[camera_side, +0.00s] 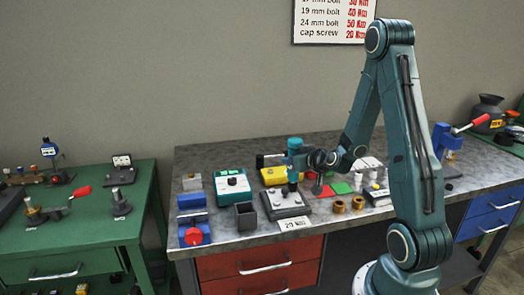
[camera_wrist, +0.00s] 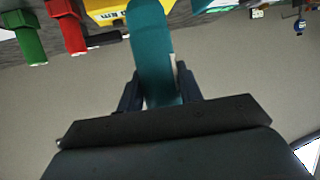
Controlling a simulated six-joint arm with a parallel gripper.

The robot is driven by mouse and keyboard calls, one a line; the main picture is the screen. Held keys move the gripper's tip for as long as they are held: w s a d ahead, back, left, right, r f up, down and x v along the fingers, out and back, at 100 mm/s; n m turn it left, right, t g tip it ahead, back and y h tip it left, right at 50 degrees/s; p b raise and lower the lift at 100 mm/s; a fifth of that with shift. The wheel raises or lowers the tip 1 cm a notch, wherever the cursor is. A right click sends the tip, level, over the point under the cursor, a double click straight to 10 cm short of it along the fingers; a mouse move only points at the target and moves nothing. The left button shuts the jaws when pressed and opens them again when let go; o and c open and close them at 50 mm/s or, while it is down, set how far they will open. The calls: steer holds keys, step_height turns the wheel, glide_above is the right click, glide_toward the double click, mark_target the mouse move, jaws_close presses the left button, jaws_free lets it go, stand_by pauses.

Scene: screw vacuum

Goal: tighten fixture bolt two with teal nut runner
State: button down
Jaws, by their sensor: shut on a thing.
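My gripper (camera_side: 300,160) is shut on the teal nut runner (camera_side: 294,143), which stands upright above the bolt fixture. In the wrist view the nut runner (camera_wrist: 152,40) sits between the two dark fingers of my gripper (camera_wrist: 160,88). The fixture is a dark plate (camera_side: 277,211) with a white label (camera_side: 294,224) at its front edge. The lower end of the nut runner is over the plate, near its back. The bolts are too small or hidden to tell apart, so I cannot tell whether the runner is seated on one.
A teal-and-white box (camera_side: 232,187), a yellow box (camera_side: 273,175) and an open dark bin (camera_side: 246,216) stand around the fixture. Brass rings (camera_side: 339,206) lie to its right. Red (camera_wrist: 70,27) and green (camera_wrist: 27,38) pieces show near the tool.

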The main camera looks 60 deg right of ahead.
mark_target(300, 144)
steer(key=shift+r, duration=0.1)
stand_by(0.4)
steer(key=shift+r, duration=2.5)
steer(key=shift+w, duration=0.1)
steer(key=w+a+n+y, duration=0.2)
steer(key=w+a, duration=0.4)
steer(key=a, duration=0.3)
steer(key=w+a+n+t+y, duration=0.1)
steer(key=w+a+n+y, duration=0.1)
steer(key=w+a, duration=0.4)
steer(key=w+a+r+n+y, duration=0.1)
steer(key=w+a, duration=0.5)
steer(key=a, duration=0.6)
steer(key=shift+w+a+n+t+y, duration=0.3)
steer(key=shift+w+n+t+y, duration=0.15)
steer(key=shift+y, duration=0.45)
steer(key=shift+d, duration=0.15)
